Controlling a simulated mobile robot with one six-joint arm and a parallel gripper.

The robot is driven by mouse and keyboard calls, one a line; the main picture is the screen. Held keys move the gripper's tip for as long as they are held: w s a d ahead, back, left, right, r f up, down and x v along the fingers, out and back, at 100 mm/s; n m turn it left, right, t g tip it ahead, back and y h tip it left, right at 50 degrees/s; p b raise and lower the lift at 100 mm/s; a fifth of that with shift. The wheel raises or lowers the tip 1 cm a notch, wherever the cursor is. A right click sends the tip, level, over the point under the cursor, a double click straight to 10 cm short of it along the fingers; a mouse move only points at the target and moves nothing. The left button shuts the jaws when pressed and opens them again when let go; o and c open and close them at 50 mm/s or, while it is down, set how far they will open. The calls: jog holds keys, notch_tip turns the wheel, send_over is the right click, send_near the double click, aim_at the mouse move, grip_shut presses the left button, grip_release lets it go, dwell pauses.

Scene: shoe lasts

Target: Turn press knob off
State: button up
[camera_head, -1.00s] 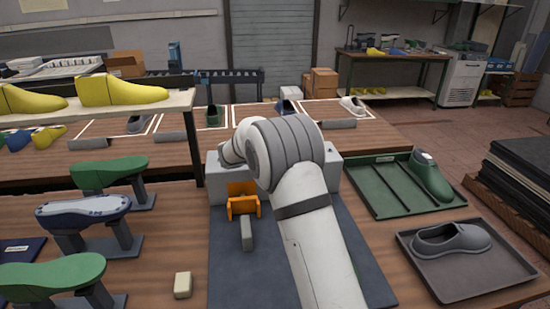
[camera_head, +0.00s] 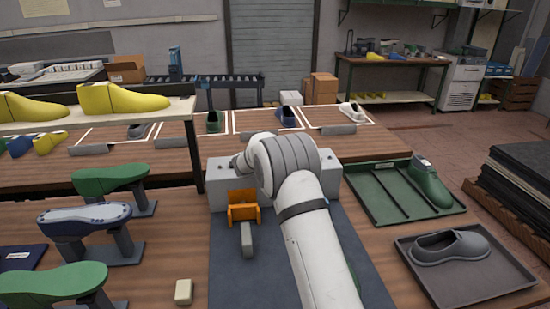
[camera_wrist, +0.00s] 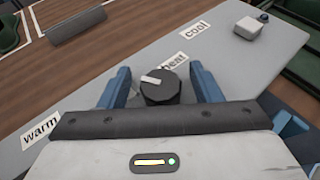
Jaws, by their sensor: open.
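The press knob (camera_wrist: 160,88) is a dark round knob with a pale pointer mark, seen in the wrist view on a grey panel (camera_wrist: 228,65). Labels around it read "warm" (camera_wrist: 41,130), "heat", partly covered, and "cool" or similar (camera_wrist: 197,32). The pale mark lies near the knob's upper left edge. My gripper (camera_wrist: 161,84) is open, with one blue finger on each side of the knob and a visible gap to each. In the head view my arm hides the knob and gripper; the grey press housing (camera_head: 327,165) shows behind it.
An orange bracket (camera_head: 243,208) and a grey block stand left of my arm on the dark mat (camera_head: 225,285). A green tray (camera_head: 385,208) with a green last and a grey tray (camera_head: 460,285) with a grey shoe lie right. Green and blue lasts on stands are left.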

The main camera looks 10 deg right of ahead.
jog(key=shift+c, duration=0.2)
jog(key=c, duration=0.9)
jog(key=shift+f+n+y+b, duration=0.2)
jog(key=shift+n+y+b, duration=0.1)
jog(key=shift+b, duration=0.65)
jog(key=shift+c, duration=0.2)
jog(key=n+t+y+b, duration=0.1)
jog(key=b, duration=0.1)
jog(key=shift+f+b, duration=0.1)
jog(key=shift+b, duration=0.3)
jog(key=shift+n+t+y+b, duration=0.3)
jog(key=shift+n+y+b, duration=0.2)
jog(key=shift+b, duration=0.45)
jog(key=shift+r+y+b, duration=0.35)
jog(key=shift+y, duration=0.05)
jog(key=o, duration=1)
